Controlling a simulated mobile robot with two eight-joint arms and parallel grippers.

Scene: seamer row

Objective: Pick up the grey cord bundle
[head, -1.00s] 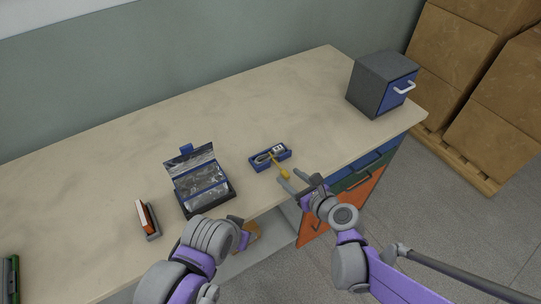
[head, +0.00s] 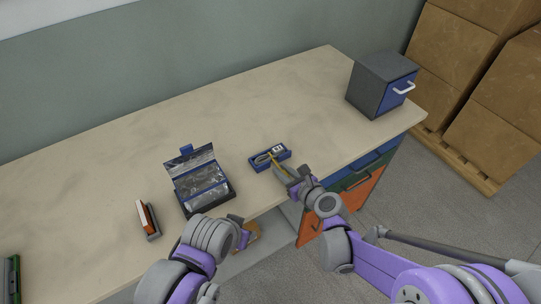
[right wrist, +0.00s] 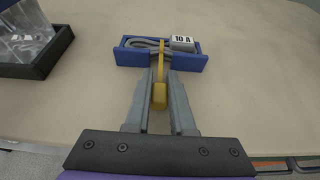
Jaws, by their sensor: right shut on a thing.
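The grey cord bundle (head: 264,157) lies looped in a small blue tray (head: 256,166) near the bench's front edge. It also shows in the right wrist view (right wrist: 146,43). A yellow strap (right wrist: 160,92) crosses the cord and hangs out over the tray's front wall, ending in a thicker block. My right gripper (right wrist: 160,84) is shut on this strap, its fingers on either side and their tips at the tray's front wall. In the head view the right gripper (head: 285,175) covers the strap's end. My left gripper (head: 241,232) is low at the bench's front edge, its fingers unclear.
A white block marked "10 A" (right wrist: 182,43) sits in the tray's right part. An open dark case with a clear bag (head: 205,187) stands to the left, with a red-and-white item in a grey holder (head: 148,219) beyond. A grey cabinet (head: 383,84) stands back right. The bench middle is clear.

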